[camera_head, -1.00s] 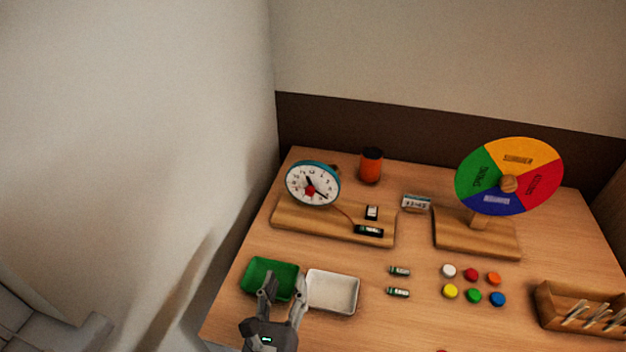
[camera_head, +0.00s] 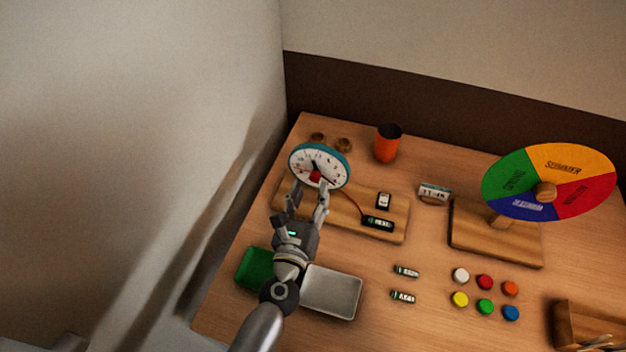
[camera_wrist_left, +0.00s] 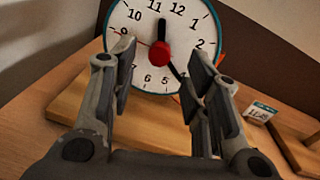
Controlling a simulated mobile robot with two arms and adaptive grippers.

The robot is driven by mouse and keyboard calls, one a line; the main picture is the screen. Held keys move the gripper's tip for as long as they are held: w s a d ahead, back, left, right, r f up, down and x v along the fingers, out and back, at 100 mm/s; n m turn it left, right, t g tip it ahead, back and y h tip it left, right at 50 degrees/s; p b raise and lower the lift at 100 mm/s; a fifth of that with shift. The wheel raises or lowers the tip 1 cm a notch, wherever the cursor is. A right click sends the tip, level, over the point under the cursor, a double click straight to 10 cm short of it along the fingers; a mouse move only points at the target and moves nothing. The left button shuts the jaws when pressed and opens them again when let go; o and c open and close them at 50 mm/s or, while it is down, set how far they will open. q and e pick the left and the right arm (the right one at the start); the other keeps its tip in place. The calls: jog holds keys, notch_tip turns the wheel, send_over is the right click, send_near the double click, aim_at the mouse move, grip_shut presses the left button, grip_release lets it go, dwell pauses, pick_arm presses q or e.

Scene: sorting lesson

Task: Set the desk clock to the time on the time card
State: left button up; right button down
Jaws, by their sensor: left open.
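The desk clock (camera_head: 319,166) has a white dial and a teal rim and stands on a wooden base (camera_head: 345,215). Its red knob (camera_wrist_left: 160,53) is at the dial's centre in the left wrist view. My left gripper (camera_head: 307,192) is open in front of the dial. Its fingers (camera_wrist_left: 157,85) stand either side of and below the knob, apart from it. The time card (camera_head: 434,194) stands right of the clock; its digits are too small to read surely. My right gripper is not in view.
A green tray (camera_head: 253,268) and a white tray (camera_head: 345,293) lie near my left arm. An orange cup (camera_head: 387,144) stands behind. Batteries (camera_head: 405,271), coloured buttons (camera_head: 485,282) and a season wheel (camera_head: 578,162) are to the right. A wall is close on the left.

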aim_at(315, 180)
pick_arm(q)
jog(key=shift+x, duration=1.15)
jog(key=shift+w, duration=0.4)
jog(key=shift+d, duration=0.1)
jog(key=shift+c, duration=2.4)
grip_shut()
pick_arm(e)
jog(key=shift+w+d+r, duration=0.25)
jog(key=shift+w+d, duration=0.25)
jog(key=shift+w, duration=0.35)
